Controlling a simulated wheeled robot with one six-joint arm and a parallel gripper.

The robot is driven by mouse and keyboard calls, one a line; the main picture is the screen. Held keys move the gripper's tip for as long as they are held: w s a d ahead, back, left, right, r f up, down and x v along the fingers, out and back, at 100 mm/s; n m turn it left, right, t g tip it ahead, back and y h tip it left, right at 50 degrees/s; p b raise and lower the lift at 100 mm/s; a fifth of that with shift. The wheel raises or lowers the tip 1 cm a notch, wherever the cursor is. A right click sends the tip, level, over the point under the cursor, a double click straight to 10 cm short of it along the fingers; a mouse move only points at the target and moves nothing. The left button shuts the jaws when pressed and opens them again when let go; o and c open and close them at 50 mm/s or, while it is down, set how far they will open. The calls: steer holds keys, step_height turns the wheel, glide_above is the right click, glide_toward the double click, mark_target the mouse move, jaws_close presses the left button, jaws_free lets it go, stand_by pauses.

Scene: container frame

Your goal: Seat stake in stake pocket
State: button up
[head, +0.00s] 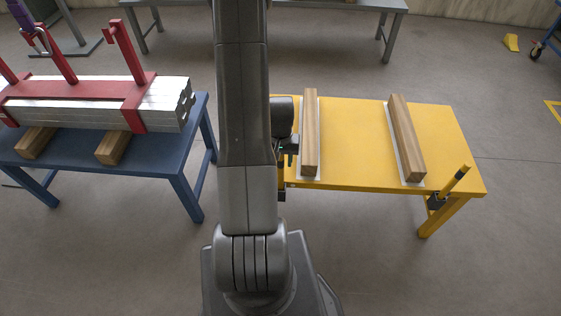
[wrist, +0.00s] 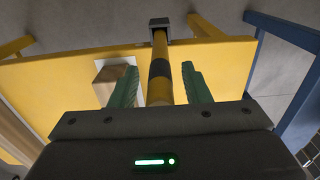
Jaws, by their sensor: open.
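A yellow stake with a black band (wrist: 160,48) runs between my gripper's green fingers in the wrist view. Its far end meets a dark square pocket (wrist: 159,24) at the yellow table's edge; how deep it sits I cannot tell. My gripper (wrist: 159,68) is open, one finger on each side of the stake, with a gap visible on both sides. In the head view my gripper (head: 288,146) is at the yellow table's left edge, mostly hidden behind my arm. A second yellow and black stake (head: 453,180) stands tilted in a dark pocket (head: 437,201) at the table's front right.
The yellow table (head: 352,150) carries two wooden beams (head: 310,135) (head: 406,140) on pale strips. A blue table (head: 160,160) at left holds silver bars (head: 165,100) in a red frame (head: 130,50). A grey table (head: 350,4) stands behind. Floor between the tables is clear.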

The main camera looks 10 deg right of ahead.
step_height(320, 180, up, 10)
steer(key=shift+r+p, duration=0.2)
steer(key=shift+p, duration=0.1)
steer(key=shift+f, duration=0.1)
stand_by(0.3)
step_height(320, 180, down, 9)
steer(key=shift+b, duration=0.3)
stand_by(0.6)
steer(key=shift+f, duration=0.25)
